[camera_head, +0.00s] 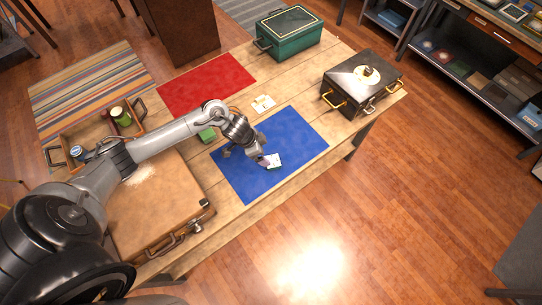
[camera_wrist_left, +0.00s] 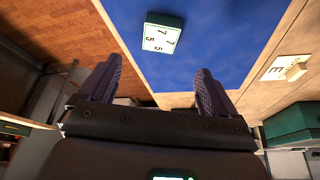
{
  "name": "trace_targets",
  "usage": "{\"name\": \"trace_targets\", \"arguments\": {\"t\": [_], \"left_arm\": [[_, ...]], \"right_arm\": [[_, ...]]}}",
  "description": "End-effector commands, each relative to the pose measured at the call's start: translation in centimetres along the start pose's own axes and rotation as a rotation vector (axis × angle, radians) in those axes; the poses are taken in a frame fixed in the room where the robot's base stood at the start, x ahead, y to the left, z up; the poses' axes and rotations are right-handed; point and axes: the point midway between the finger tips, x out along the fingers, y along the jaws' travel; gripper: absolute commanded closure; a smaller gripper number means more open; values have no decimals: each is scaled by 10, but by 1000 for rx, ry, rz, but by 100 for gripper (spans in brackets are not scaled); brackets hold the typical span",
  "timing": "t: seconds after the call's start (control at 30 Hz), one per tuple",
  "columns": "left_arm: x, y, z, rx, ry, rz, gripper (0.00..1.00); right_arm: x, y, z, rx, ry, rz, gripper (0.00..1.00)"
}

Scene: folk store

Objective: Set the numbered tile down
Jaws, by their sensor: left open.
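The numbered tile (camera_head: 274,160) is white with a dark green edge and lies on the blue mat (camera_head: 305,137). In the left wrist view the tile (camera_wrist_left: 160,36) shows the digits 7 and 5, and it lies flat beyond my fingertips. My left gripper (camera_head: 262,160) hangs over the blue mat right beside the tile. In the left wrist view the two fingers of my left gripper (camera_wrist_left: 158,75) are spread wide with nothing between them. A gap shows between the fingertips and the tile. My right gripper is not in view.
A cream card with a small block (camera_head: 263,103) and a green block (camera_head: 207,134) lie beside the mat. A red mat (camera_head: 206,85), green case (camera_head: 290,38), black case (camera_head: 345,88), brown suitcase (camera_head: 160,205) and wooden crate (camera_head: 92,133) surround it. The mat's right part is clear.

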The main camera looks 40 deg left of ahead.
Motion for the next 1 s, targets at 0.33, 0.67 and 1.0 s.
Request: {"name": "trace_targets", "arguments": {"t": [0.33,0.67,1.0], "left_arm": [[43,-2,2,-8,-5,7,8],[66,-1,4,-6,-6,7,8],[100,-3,4,-4,-4,5,8]], "right_arm": [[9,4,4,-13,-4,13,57],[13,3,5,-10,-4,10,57],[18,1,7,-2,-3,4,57]]}}
